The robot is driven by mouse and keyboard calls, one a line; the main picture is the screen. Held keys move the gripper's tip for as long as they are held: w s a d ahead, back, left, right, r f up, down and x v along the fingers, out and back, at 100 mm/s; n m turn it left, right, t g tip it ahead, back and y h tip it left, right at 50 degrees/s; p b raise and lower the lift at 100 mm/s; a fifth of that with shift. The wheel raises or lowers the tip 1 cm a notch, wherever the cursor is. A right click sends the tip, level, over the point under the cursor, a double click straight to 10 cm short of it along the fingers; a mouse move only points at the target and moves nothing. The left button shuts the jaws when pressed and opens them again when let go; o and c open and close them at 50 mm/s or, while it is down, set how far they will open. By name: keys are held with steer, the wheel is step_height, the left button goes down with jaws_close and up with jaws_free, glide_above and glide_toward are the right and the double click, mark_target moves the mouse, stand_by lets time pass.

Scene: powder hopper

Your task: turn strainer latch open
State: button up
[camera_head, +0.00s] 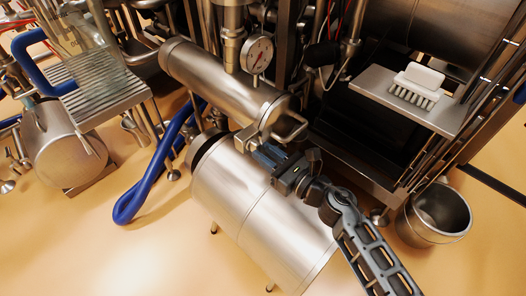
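The strainer looks to be the steel cylinder (212,80) lying at a slant in the upper middle, with a pressure gauge over it. A loop handle (291,127) sticks out at its lower right end. A small brassy metal block (246,143), perhaps the latch, sits just below that end. My gripper (259,153) reaches in from the lower right, its fingers at or very near the block's right side. I cannot tell whether they touch it or how far apart they are. The fingers and the block partly hide each other.
A large steel drum (250,215) lies directly below my gripper. The gauge (259,56) stands above the strainer. A shelf (400,95) with a white brush (416,86) is at right, above a steel bucket (436,214). A blue hose (150,175) loops at left. Floor is open at lower left.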

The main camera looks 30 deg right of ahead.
steer(key=shift+w+a, duration=0.2)
steer(key=shift+w, duration=0.5)
jaws_close()
